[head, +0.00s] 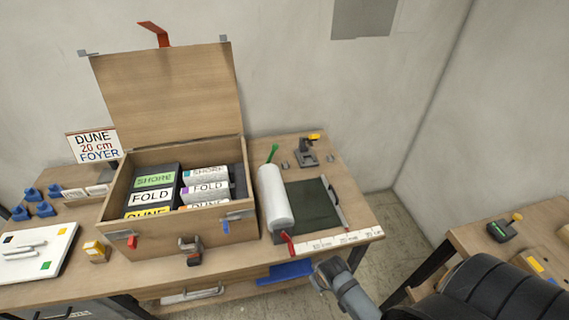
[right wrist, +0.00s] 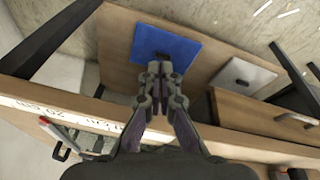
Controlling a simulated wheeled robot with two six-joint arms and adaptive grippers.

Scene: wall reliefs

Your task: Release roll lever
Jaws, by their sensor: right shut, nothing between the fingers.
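A white roll (head: 273,197) lies on the wooden bench beside a dark green cutting board (head: 308,204). A red lever (head: 287,243) is at its near end and a green lever (head: 272,153) at its far end. I cannot tell which is the roll lever. My right gripper (head: 324,274) is in front of the bench's near edge, to the right of and nearer than the red lever, and apart from it. In the right wrist view the gripper (right wrist: 159,72) is shut and empty, seen against a blue panel (right wrist: 166,38) under the bench. My left gripper is not in view.
An open wooden box (head: 193,230) with labelled blocks stands left of the roll. A white ruler strip (head: 325,242) runs along the bench front. A metal clamp (head: 190,250) sits before the box. A second bench (head: 520,235) is at the right.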

